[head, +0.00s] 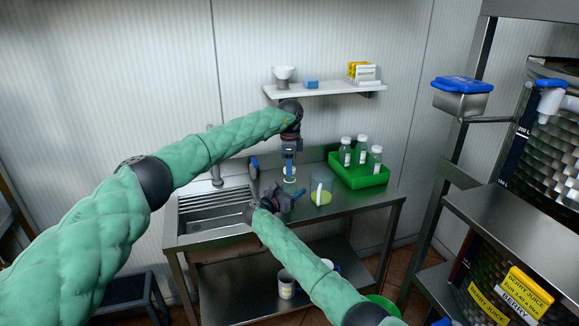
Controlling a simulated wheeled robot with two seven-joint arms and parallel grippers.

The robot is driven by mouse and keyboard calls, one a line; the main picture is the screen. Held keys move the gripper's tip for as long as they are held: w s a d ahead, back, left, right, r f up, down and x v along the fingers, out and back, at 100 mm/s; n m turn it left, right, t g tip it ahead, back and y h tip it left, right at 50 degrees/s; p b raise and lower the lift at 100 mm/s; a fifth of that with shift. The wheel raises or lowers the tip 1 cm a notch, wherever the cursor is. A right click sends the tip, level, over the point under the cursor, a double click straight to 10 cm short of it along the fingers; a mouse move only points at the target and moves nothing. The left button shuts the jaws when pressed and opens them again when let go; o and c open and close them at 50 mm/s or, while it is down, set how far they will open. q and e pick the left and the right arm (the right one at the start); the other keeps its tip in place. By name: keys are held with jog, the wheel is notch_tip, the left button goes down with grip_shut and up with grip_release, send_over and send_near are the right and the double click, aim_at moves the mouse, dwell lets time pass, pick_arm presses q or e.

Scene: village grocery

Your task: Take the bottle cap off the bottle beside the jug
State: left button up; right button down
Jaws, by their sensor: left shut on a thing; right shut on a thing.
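The bottle (289,186) stands upright on the steel counter, just left of the jug (322,196), which holds yellow-green liquid. My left gripper (289,165) points down from above and is shut on the bottle cap at the bottle's top. The cap is mostly hidden between its fingers, and I cannot tell whether it is still seated on the neck. My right gripper (290,197) reaches in from the front and is shut on the bottle's body, hiding its lower part.
A green crate (358,181) with several white-capped bottles stands right of the jug. A sink (213,206) with a tap is at left. A wall shelf (325,90) holds a white bowl, a blue block and small boxes. Mugs stand on the lower shelf.

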pick_arm(q)
jog(key=shift+r, duration=1.9)
pick_arm(e)
jog(key=shift+c, duration=2.4)
grip_release()
